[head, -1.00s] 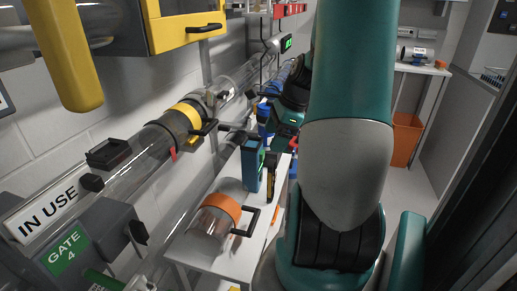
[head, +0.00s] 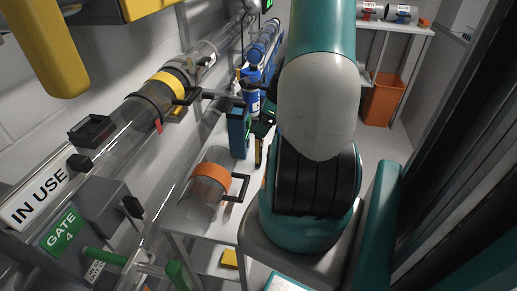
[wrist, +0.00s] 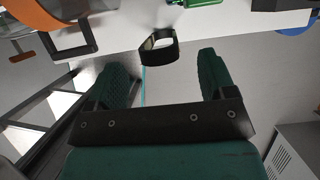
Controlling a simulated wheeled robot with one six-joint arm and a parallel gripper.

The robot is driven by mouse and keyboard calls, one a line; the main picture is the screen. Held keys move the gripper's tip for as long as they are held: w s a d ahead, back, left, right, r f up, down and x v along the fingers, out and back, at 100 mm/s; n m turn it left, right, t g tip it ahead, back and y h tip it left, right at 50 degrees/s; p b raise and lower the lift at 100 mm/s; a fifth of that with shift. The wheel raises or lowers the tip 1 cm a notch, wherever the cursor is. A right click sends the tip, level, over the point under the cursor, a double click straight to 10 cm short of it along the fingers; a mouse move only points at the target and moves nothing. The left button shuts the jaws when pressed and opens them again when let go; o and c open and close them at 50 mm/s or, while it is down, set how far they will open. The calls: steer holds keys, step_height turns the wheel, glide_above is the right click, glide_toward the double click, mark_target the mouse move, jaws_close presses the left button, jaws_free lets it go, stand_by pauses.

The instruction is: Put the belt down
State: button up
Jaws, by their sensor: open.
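A dark looped band (wrist: 158,46), which looks like the belt, sits at the edge of the white table (wrist: 110,42) in the wrist view. Its light inner side shows. My gripper (wrist: 163,66) is open, with its two teal fingers spread apart. The band lies ahead of the gap between the fingertips, and nothing is held between them. In the head view my own arm hides most of the table's right side, and I cannot make out the band clearly there.
A clear canister with an orange band (head: 211,178) and black handle lies on the table. A blue upright box (head: 238,130) and a blue bottle (head: 251,92) stand behind it. Clear wall tubes run along the left. An orange bin (head: 383,100) stands on the floor at the back right.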

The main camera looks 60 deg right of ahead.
steer(key=x, duration=0.5)
steer(key=shift+w+a, duration=0.15)
steer(key=c, duration=1.3)
step_height(320, 180, up, 19)
steer(key=p, duration=0.2)
steer(key=shift+r+p, duration=0.15)
steer(key=shift+p, duration=0.15)
steer(key=shift+r, duration=0.4)
